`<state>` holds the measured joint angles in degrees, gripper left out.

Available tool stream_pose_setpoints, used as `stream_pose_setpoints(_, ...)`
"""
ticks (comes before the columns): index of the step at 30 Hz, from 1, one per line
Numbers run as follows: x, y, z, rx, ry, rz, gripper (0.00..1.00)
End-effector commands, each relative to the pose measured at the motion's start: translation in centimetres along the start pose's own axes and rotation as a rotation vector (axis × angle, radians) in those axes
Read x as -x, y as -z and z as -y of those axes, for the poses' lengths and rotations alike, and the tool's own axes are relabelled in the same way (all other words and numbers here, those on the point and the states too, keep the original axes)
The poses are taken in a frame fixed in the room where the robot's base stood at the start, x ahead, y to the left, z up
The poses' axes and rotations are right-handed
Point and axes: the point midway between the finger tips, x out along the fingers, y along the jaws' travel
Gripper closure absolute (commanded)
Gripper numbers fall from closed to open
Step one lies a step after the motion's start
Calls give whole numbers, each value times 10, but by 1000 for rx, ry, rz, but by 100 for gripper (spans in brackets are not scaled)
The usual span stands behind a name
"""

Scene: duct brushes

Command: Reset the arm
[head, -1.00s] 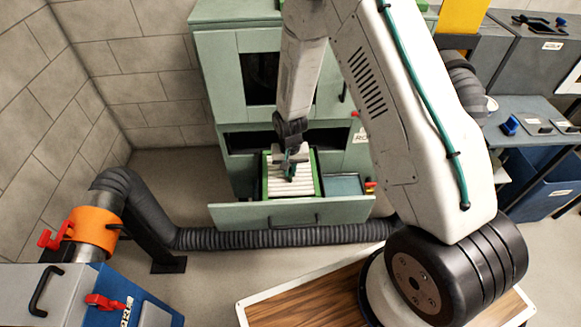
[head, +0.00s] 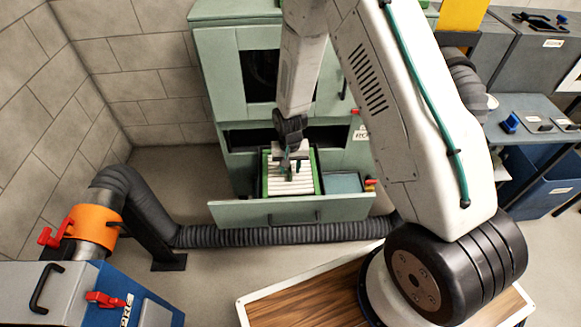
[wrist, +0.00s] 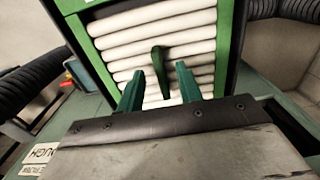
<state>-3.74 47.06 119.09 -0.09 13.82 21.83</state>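My gripper (head: 291,160) hangs over the open drawer of the green cabinet (head: 225,80). In the wrist view, its two teal fingers (wrist: 159,71) are apart, with nothing held between them. Just beyond the fingertips, a dark green handle (wrist: 156,62) stands on a white ribbed filter (wrist: 150,20) in a green frame (wrist: 236,45). In the head view the filter (head: 305,183) sits in the drawer, partly hidden by my gripper. The handle looks clear of the fingers, but the exact gap is hard to tell.
The drawer front (head: 245,213) sticks out, with a blue-green compartment (head: 343,183) right of the filter. A black corrugated duct (head: 215,238) runs below it to an orange collar (head: 90,224). A blue-grey bench (head: 530,108) with small items stands at right.

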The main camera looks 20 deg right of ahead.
Motion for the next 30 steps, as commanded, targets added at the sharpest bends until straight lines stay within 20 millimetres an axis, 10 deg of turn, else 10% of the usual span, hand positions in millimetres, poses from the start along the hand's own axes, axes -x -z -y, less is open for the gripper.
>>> stream_pose_setpoints(12, 64, 1, 0, 0, 1, -3, 64)
stream_pose_setpoints(23, 75, -2, -1, 14, -4, 9, 64)
stream_pose_setpoints(30, 94, -53, -21, 110, -62, 187, 64)
